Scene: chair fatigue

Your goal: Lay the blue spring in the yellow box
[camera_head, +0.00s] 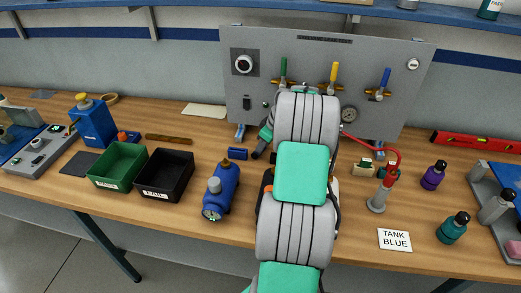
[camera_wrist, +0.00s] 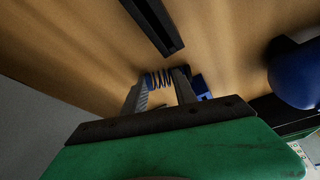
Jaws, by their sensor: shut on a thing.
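In the wrist view the blue spring (camera_wrist: 159,79), a small dark-blue coil, sits crosswise between the two fingertips of my gripper (camera_wrist: 160,85). My gripper is shut on it, above or near the wooden surface; the exact height cannot be told. In the head view my own arm hides the gripper and the spring. I see no yellow box in either view.
A green bin (camera_head: 117,165) and a black bin (camera_head: 164,175) stand left of a blue tank (camera_head: 221,190). A grey panel with valves (camera_head: 325,75) stands behind my arm. A dark bar (camera_wrist: 152,25) lies beyond the spring.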

